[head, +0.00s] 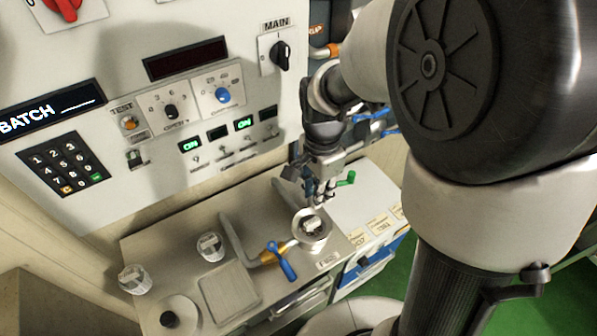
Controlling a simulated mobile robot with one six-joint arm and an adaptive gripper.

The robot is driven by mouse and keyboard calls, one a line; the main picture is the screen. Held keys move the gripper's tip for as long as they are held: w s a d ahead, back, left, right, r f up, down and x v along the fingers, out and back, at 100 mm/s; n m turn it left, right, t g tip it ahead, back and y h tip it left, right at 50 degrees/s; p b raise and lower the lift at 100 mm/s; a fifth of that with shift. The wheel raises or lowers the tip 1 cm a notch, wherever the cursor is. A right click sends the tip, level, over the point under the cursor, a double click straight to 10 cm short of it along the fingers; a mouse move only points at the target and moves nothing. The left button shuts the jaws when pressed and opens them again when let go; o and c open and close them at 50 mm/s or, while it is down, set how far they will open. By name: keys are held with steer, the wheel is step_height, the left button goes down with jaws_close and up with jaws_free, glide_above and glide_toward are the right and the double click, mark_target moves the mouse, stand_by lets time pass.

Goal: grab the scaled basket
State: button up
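Small round containers with pale labels stand on the counter. One (312,231) is at the right, in or on a round metallic piece; I cannot tell which. My gripper (319,197) points down just above it, and I cannot tell whether they touch. The fingers are too small and dark to show whether they are open or shut. A second container (211,247) stands upright in the middle, and a third (134,280) at the left. No label is readable, so I cannot tell which is the scaled basket.
A control panel (150,185) with keypad, knobs and switches rises behind the counter (165,240). A blue-handled valve (282,262) sits close to the right container. A square plate (228,291) and a round piece with a dark centre (178,316) are at the front left.

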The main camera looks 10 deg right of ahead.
steer(key=b, duration=0.2)
glide_above(312, 222)
steer(key=f, duration=0.7)
steer(key=shift+w+d+f, duration=0.1)
steer(key=shift+d+f, duration=0.3)
steer(key=f+b, duration=0.2)
steer(key=f, duration=0.3)
steer(key=shift+a+f+b, duration=0.1)
steer(key=shift+a+b, duration=0.3)
jaws_close()
